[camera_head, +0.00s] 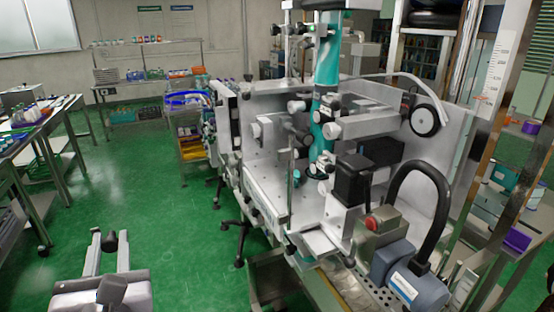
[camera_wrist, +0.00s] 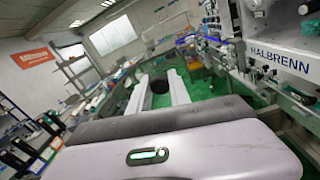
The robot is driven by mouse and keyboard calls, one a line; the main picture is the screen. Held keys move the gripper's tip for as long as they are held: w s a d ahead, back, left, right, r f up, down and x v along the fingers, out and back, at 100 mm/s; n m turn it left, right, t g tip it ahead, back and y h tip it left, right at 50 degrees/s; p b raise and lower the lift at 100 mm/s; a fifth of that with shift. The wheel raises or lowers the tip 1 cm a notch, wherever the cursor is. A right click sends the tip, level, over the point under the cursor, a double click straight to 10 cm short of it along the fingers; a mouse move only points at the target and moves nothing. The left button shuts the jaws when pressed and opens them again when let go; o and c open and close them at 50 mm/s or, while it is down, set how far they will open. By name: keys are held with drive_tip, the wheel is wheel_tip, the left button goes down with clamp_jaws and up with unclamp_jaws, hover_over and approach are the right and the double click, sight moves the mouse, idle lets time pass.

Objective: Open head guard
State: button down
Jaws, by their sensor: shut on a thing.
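The sleeve applicator (camera_head: 265,150) is a pale grey machine with a teal column (camera_head: 326,95), right of centre in the head view. Its side, lettered HALBRENN, shows at the upper right of the wrist view (camera_wrist: 280,60). I cannot tell which part is the head guard. My gripper (camera_head: 108,240) is at the lower left of the head view, in front of green floor and apart from the machine's main body in the picture. Its two pale fingers (camera_wrist: 160,80) are shut on a small black rounded piece (camera_wrist: 160,90). What that piece joins to, if anything, is hidden.
A blue motor with a black hose (camera_head: 415,285) stands at the machine's front right. Steel benches (camera_head: 45,165) line the left. A trolley with yellow bins (camera_head: 192,150) stands behind the machine's left end. Green floor (camera_head: 165,210) is open between benches and machine.

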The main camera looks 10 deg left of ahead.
drive_tip(key=shift+s+d+r, duration=0.1)
drive_tip(key=shift+s, duration=0.05)
drive_tip(key=c, duration=1.2)
unclamp_jaws()
